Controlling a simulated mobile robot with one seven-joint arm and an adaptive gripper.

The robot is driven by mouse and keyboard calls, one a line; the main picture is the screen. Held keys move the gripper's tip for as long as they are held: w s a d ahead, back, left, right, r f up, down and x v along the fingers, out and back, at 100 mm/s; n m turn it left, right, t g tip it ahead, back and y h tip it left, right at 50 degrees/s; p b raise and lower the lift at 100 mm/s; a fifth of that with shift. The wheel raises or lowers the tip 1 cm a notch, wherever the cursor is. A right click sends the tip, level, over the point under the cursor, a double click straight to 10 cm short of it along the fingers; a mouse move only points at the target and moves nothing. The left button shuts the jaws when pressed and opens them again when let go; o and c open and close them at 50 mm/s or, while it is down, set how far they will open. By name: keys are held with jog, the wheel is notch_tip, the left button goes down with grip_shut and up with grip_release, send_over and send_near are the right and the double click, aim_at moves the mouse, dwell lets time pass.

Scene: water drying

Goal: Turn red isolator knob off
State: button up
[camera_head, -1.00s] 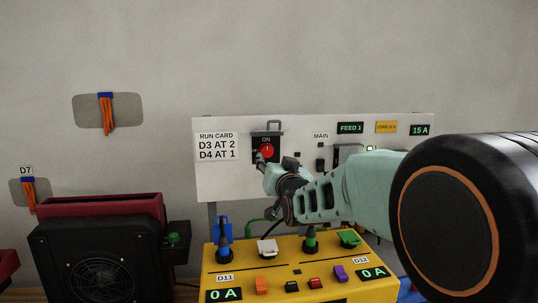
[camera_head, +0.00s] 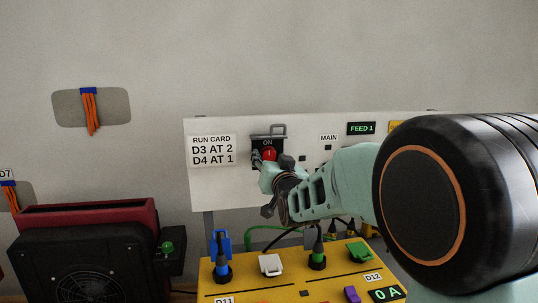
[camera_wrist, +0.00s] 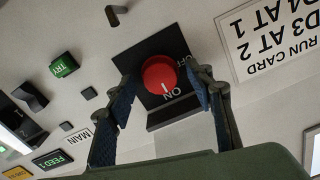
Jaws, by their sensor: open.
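The red isolator knob (camera_head: 269,154) sits on a black plate on the white panel, just under the word ON. In the wrist view the red knob (camera_wrist: 159,75) has a white pointer mark directed at the ON label, and OFF is printed to one side of the plate. My gripper (camera_wrist: 164,88) is open, with one finger on each side of the knob. I cannot tell whether the fingers touch it. In the head view my gripper (camera_head: 262,160) is at the plate and covers its lower part.
A run card (camera_head: 212,149) is left of the knob. A grey hasp (camera_head: 271,130) stands above the plate. Below is a yellow distribution box (camera_head: 245,285) with plugs and covers. A black and red heater-like unit (camera_head: 85,245) stands at lower left.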

jog(key=shift+s, duration=0.1)
jog(key=shift+c, duration=0.3)
jog(key=c, duration=1.1)
jog(key=shift+o, duration=0.2)
jog(key=shift+b, duration=0.35)
jog(key=n+b, duration=0.3)
jog(key=b, duration=0.1)
jog(key=shift+f+n, duration=0.1)
jog(key=shift+n, duration=0.3)
jog(key=n+b, duration=0.4)
jog(key=n, duration=0.1)
jog(key=shift+n, duration=0.3)
jog(key=n+b, duration=0.2)
jog(key=n, duration=0.2)
jog(key=shift+r+n+b, duration=0.15)
jog(key=shift+n+b, duration=0.35)
jog(key=shift+n, duration=0.65)
jog(key=shift+r+n+b, duration=0.1)
jog(key=shift+n+b, duration=0.4)
jog(key=shift+n, duration=0.65)
